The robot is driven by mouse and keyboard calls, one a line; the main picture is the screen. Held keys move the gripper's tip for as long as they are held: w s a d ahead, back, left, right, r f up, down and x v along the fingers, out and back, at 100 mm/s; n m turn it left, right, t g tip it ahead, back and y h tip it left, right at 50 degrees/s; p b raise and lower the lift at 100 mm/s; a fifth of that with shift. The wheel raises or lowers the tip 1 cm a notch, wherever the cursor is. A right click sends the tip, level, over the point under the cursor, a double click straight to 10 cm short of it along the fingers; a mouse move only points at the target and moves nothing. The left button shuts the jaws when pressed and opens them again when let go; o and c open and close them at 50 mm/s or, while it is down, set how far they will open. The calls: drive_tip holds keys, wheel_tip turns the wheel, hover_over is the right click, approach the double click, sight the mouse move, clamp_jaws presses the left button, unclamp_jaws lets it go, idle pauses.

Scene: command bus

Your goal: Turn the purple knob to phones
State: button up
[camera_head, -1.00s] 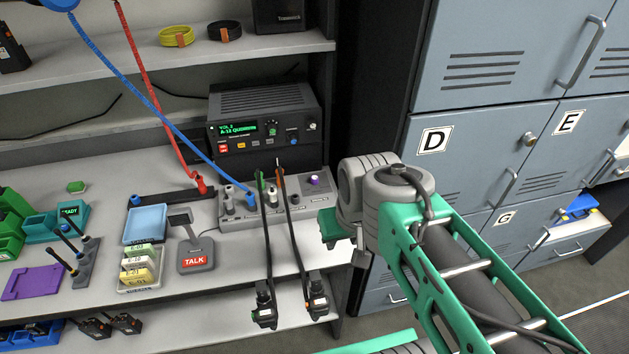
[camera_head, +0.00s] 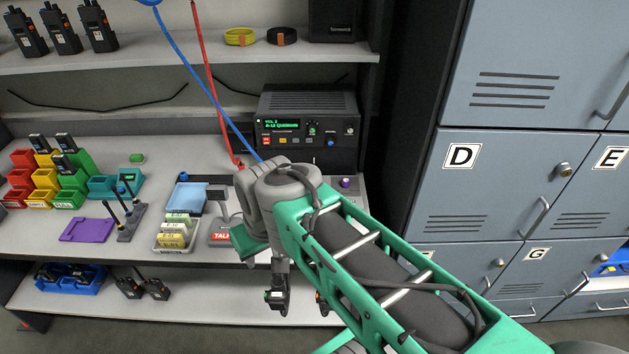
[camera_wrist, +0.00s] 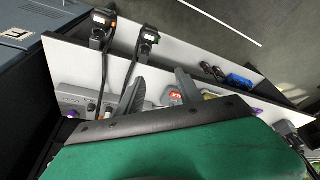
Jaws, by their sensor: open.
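The small purple knob (camera_head: 346,183) is on the right end of the grey control panel (camera_head: 351,197), below the black radio unit (camera_head: 310,130). My arm hides most of the panel in the head view. The wrist view shows the panel (camera_wrist: 78,101) at the left, with a small purple spot, likely the knob (camera_wrist: 71,114), near its lower edge. My gripper (camera_wrist: 160,77) is open, with nothing between its two dark fingers. It is apart from the knob. The fingers are hidden in the head view. The knob's pointer and labels are too small to read.
A TALK microphone (camera_head: 221,229), a card tray (camera_head: 176,233) and a blue pad (camera_head: 186,197) stand left of my arm. Red and blue cords hang toward the panel. Grey lockers (camera_head: 490,190) stand at right.

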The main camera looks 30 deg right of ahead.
drive_tip(key=w+d+b, duration=0.2)
drive_tip(key=w+d, duration=0.5)
drive_tip(key=w, duration=0.1)
drive_tip(key=t+b, duration=0.1)
drive_tip(key=b, duration=0.1)
approach(346, 180)
drive_tip(key=f, duration=0.2)
drive_tip(key=x, duration=0.6)
drive_tip(key=shift+w+d+f, duration=0.1)
drive_tip(key=shift+w+f, duration=0.1)
drive_tip(key=shift+w, duration=0.2)
drive_tip(key=shift+c, duration=0.5)
clamp_jaws()
